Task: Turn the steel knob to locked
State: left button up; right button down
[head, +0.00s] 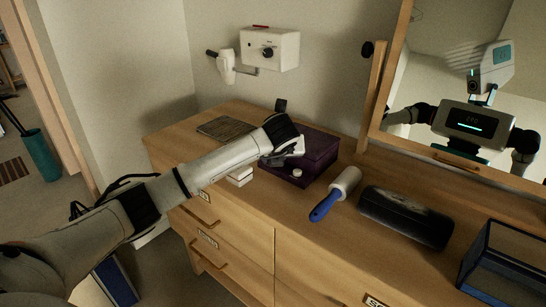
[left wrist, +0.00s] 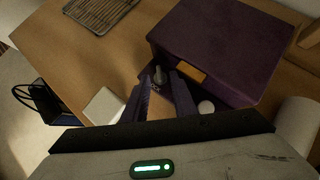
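A dark purple box (head: 314,154) sits on the wooden dresser top, with my left gripper at its left front. It fills the upper right of the left wrist view (left wrist: 218,45). A small grey metal knob (left wrist: 159,77) shows beside the box's front, between my left gripper's (left wrist: 164,92) two dark fingertips. The fingers stand apart, one on each side of it; I cannot tell whether they touch it. A brass-coloured plate (left wrist: 190,72) and a round white knob (left wrist: 206,107) are on or near the box front. Any lock markings are not readable. My right gripper is not in view.
A blue-handled lint roller (head: 335,193), a dark case (head: 406,216) and a glass-sided box (head: 505,265) lie to the right on the dresser (head: 270,200). A slatted mat (head: 226,129) and a white block (head: 240,176) are left. A mirror stands behind.

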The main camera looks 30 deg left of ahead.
pick_arm(q)
grip_shut()
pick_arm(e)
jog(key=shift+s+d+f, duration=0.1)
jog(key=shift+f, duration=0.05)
